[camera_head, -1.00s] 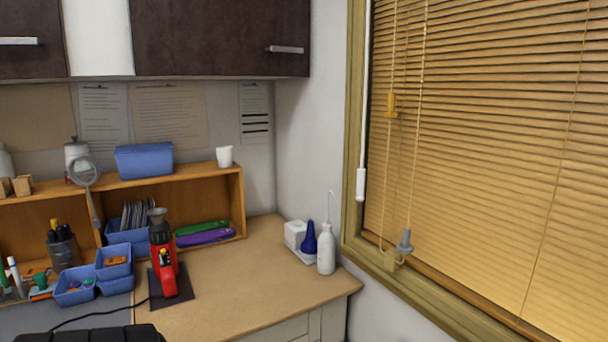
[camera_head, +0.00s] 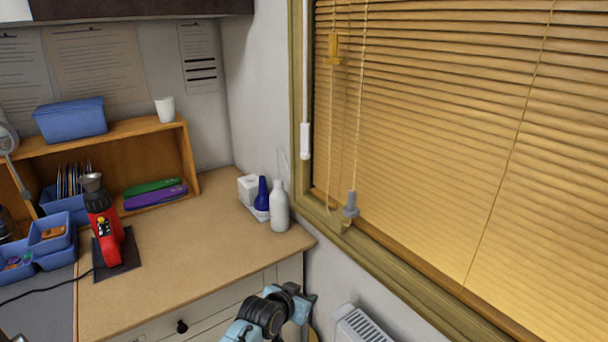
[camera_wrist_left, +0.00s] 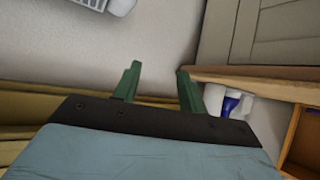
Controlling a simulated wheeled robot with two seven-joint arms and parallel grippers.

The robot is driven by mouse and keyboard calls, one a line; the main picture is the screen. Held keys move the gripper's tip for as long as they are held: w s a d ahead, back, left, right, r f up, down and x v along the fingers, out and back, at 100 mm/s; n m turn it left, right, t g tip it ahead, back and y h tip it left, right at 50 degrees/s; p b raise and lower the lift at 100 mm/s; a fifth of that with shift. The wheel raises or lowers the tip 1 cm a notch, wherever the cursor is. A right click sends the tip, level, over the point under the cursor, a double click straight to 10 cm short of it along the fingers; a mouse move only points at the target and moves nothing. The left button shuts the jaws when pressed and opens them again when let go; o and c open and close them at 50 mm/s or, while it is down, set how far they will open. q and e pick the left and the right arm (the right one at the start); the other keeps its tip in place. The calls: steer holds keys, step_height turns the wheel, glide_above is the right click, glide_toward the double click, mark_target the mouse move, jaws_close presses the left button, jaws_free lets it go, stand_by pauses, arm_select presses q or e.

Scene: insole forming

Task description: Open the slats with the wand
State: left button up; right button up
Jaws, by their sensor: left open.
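The window blind (camera_head: 430,130) has tan slats that look tilted nearly shut. The thin white wand (camera_head: 305,70) hangs along the left side of the blind by the window frame. It ends in a thicker white handle (camera_head: 305,141). My left gripper shows in the left wrist view (camera_wrist_left: 157,70), with two green fingers apart and nothing between them. In the head view my left arm shows at the bottom centre, well below the wand and apart from it; the fingers are not clear there. The wand does not show clearly in the wrist view. My right gripper is not in view.
Blind cords with a grey tassel (camera_head: 350,204) and a yellow cord piece (camera_head: 333,48) hang right of the wand. A white bottle (camera_head: 279,207) and blue bottle (camera_head: 262,193) stand at the desk's (camera_head: 190,240) right end. A white radiator (camera_head: 362,326) sits below the window.

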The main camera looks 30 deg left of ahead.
arm_select(q)
steer(key=w+a+r+t, duration=0.2)
steer(key=r, duration=0.8)
steer(key=w+a+r+t, duration=0.1)
steer(key=r+t, duration=0.1)
steer(key=r, duration=0.8)
steer(key=t+y+p, duration=0.1)
steer(key=t+y, duration=0.1)
steer(key=t, duration=0.1)
glide_toward(304, 139)
steer(key=shift+n+h, duration=0.3)
steer(key=w, duration=0.3)
steer(key=w+a+p, duration=0.1)
steer(key=w, duration=0.3)
steer(key=w+p, duration=0.1)
steer(key=w, duration=0.2)
steer(key=shift+w+a+r, duration=0.15)
steer(key=shift+a+r, duration=0.1)
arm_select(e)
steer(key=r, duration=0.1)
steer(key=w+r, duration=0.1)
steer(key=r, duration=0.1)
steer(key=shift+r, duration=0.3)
arm_select(q)
steer(key=shift+c, duration=0.4)
